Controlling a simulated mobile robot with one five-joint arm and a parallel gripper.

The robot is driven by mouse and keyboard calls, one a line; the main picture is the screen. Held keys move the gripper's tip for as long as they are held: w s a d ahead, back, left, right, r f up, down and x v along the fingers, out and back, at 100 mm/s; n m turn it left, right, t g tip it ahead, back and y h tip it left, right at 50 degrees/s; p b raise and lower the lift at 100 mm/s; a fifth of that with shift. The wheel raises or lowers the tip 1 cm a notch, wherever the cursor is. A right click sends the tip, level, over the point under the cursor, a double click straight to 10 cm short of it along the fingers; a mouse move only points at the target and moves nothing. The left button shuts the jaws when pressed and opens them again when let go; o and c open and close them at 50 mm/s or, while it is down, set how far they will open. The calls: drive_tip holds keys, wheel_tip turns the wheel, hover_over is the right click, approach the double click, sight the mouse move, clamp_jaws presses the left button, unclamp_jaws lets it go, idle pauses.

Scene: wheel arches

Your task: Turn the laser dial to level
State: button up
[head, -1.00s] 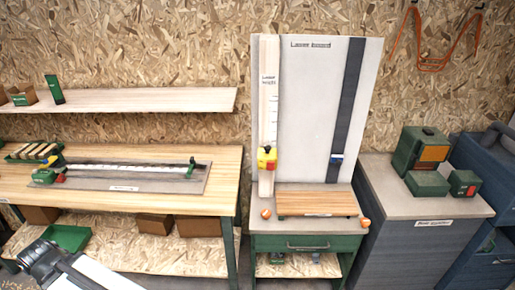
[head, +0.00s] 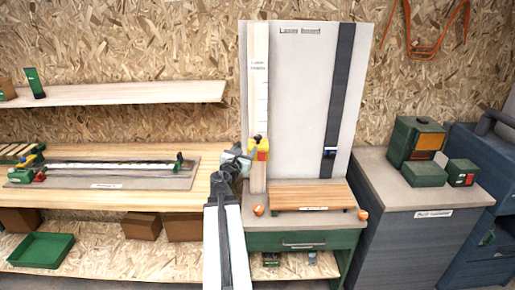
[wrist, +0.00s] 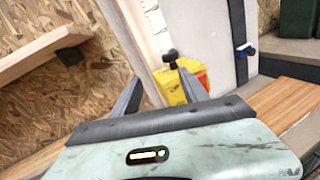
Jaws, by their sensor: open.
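The laser (head: 262,150) is a small yellow and red unit low on the pale upright strip marked as a laser scale. In the wrist view the laser (wrist: 172,88) shows its yellow body, a red side and a black knob (wrist: 170,57) on top, which looks like the dial. Its setting cannot be read. My gripper (head: 240,156) is just left of the laser in the head view and partly covers it. In the wrist view my gripper (wrist: 159,75) is open, with the yellow body beyond and partly between its fingers. I see no clear contact.
The laser board (head: 305,100) stands behind, with a dark strip (head: 338,90) and a small blue slider (head: 329,152). A wooden platform (head: 310,195) with orange knobs lies below. A workbench (head: 130,205) is left; green boxes (head: 425,174) sit on the right cabinet.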

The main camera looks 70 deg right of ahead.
sight(257, 140)
drive_tip(key=d, duration=0.3)
drive_tip(key=s+d+n, duration=0.1)
drive_tip(key=d, duration=0.2)
drive_tip(key=s+d+n, duration=0.1)
drive_tip(key=d, duration=0.2)
drive_tip(key=shift+d+r, duration=0.2)
drive_tip(key=shift+a, duration=0.1)
clamp_jaws()
